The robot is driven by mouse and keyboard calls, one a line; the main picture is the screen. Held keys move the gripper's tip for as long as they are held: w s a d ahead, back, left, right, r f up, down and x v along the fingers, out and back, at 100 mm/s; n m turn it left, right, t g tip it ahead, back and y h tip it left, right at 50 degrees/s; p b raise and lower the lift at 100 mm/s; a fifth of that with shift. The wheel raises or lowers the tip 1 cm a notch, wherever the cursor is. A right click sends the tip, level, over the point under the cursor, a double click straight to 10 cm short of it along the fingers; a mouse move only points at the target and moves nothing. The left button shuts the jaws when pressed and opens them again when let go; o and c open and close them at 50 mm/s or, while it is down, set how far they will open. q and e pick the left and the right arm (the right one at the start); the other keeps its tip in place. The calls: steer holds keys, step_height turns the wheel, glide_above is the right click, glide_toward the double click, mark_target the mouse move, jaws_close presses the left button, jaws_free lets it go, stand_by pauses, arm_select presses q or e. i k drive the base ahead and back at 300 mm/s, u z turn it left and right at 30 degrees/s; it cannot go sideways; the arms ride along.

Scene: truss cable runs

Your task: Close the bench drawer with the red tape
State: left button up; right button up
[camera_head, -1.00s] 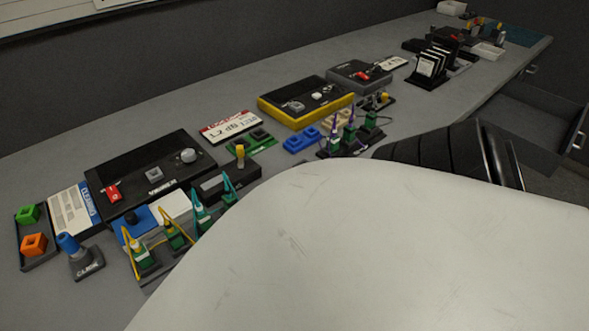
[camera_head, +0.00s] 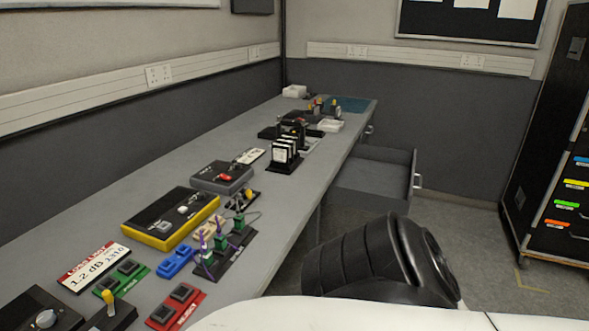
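A grey bench drawer (camera_head: 372,185) stands pulled out from the right side of the bench, at the right of centre. Its front panel faces right and carries a pale handle (camera_head: 417,181). I see no red tape on the parts of it that show. A second handle (camera_head: 369,130) shows farther along the bench edge, on a front that looks flush with the bench. Neither of my grippers shows in this view.
The long grey bench (camera_head: 110,215) carries a yellow-edged box (camera_head: 170,218), a red switch block (camera_head: 176,306), a black card rack (camera_head: 285,155) and white trays. A black cabinet (camera_head: 552,150) with coloured labels stands at the right. Open floor (camera_head: 470,225) lies between drawer and cabinet.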

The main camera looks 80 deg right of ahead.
mark_target(371, 179)
steer(key=k, duration=1)
steer(key=z, duration=3.35)
steer(key=i, duration=1.35)
steer(key=u, duration=0.65)
steer(key=i, duration=0.45)
steer(key=u, duration=0.4)
